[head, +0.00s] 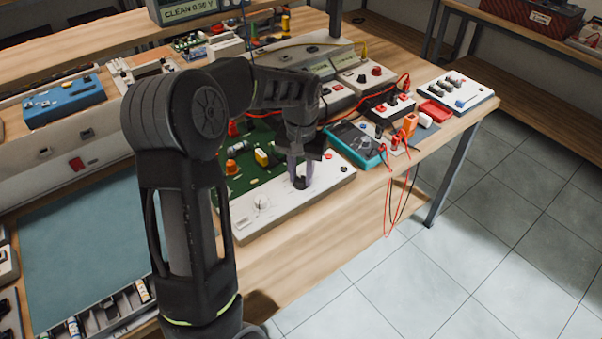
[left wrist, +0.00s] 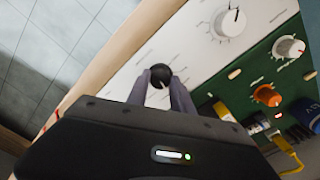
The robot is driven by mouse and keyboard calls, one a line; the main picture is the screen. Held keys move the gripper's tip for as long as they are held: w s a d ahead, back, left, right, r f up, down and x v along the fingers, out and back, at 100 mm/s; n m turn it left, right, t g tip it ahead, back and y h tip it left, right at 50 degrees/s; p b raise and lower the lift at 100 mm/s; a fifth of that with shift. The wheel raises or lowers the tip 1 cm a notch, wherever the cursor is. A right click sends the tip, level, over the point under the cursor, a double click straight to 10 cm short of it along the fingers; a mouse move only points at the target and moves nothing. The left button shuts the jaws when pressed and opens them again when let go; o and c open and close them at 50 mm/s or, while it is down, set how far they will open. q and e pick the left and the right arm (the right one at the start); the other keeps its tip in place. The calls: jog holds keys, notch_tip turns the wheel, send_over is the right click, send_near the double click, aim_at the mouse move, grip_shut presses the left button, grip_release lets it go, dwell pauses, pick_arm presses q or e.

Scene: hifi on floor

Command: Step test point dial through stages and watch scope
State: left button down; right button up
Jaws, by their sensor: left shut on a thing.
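A black dial (head: 300,184) stands on a white panel (head: 240,226) along the front of a green circuit board (head: 247,180). My left gripper (head: 300,172) points down over it and is shut on it. The left wrist view shows the black dial (left wrist: 159,73) between the two fingertips (left wrist: 160,82), with small printed marks around it on the panel. A white knob with a dark pointer (head: 261,202) sits further left on the same panel. The scope screen (head: 190,11) at the top reads "CLEAN 0.20 V", with the last digits hard to read. My right gripper is not in view.
A teal multimeter (head: 355,143) and red and black leads (head: 389,200) lie right of the panel, the leads hanging over the bench edge. Orange and white knobs (left wrist: 266,95) rise from the board. A blue-green mat (head: 80,240) is clear at the left.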

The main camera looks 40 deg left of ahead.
aim_at(301, 178)
pick_arm(q)
jog(key=shift+m, duration=0.6)
jog(key=c, duration=1.1)
grip_release()
jog(key=shift+r, duration=0.15)
notch_tip(301, 178, up, 8)
jog(key=shift+f, duration=0.2)
jog(key=shift+f, duration=0.1)
